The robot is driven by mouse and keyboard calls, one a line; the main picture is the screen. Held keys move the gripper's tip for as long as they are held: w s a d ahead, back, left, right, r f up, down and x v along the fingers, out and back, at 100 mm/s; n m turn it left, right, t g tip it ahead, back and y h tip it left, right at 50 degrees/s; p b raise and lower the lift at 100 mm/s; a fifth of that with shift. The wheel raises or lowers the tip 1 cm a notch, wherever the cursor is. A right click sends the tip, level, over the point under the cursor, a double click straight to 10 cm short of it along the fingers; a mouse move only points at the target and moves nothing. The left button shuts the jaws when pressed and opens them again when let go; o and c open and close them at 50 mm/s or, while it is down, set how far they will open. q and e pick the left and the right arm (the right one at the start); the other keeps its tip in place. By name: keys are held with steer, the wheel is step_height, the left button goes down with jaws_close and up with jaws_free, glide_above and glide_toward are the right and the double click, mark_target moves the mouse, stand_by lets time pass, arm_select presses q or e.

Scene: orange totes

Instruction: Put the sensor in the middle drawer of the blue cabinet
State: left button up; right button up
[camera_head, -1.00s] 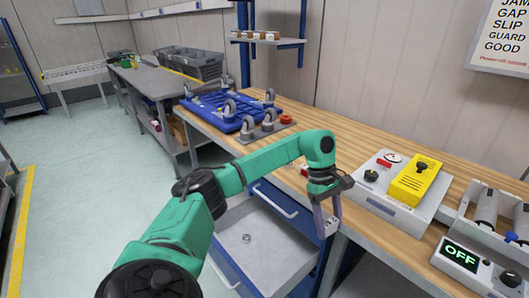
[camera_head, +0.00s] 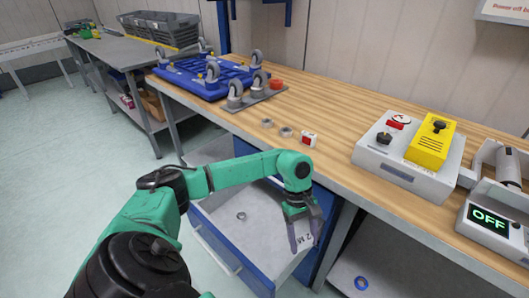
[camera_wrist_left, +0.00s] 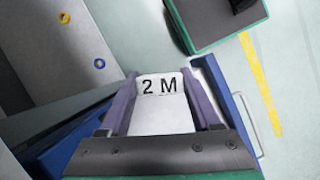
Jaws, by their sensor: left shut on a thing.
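My left gripper (camera_head: 304,240) points down over the right side of an open drawer under the bench. In the left wrist view the gripper (camera_wrist_left: 163,103) is shut on a white block marked "2 M" (camera_wrist_left: 162,118), seemingly the sensor. The block's marked face (camera_head: 306,239) also shows between the fingers in the head view. The open drawer (camera_head: 206,246) belongs to the blue cabinet and has a pale inside with a metal ring (camera_head: 241,215) in it. My arm covers much of the cabinet's front. My right gripper is not in view.
On the wooden bench (camera_head: 325,105) lie metal nuts (camera_head: 286,131) and a small red-and-white block (camera_head: 308,139). A yellow-topped control box (camera_head: 430,143) and a unit reading OFF (camera_head: 489,218) stand at right. A blue wheeled frame (camera_head: 195,78) is at back left. A blue ring (camera_head: 361,283) lies below.

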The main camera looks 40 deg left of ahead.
arm_select(q)
steer(key=w+a+f+n+t+b, duration=0.35)
steer(key=a+f+n+b, duration=0.35)
steer(key=n, duration=0.5)
steer(key=r+n+t+y+b, duration=0.1)
steer(key=n+t+y+b, duration=0.3)
steer(key=n, duration=0.6)
glide_above(275, 241)
steer(key=s+b, duration=0.1)
steer(key=s, duration=0.1)
steer(key=g, duration=0.1)
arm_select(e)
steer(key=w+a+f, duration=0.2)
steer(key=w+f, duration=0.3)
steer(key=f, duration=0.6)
arm_select(q)
steer(key=shift+n, duration=0.3)
step_height(275, 241, down, 19)
steer(key=b, duration=0.3)
steer(key=shift+w+f, duration=0.15)
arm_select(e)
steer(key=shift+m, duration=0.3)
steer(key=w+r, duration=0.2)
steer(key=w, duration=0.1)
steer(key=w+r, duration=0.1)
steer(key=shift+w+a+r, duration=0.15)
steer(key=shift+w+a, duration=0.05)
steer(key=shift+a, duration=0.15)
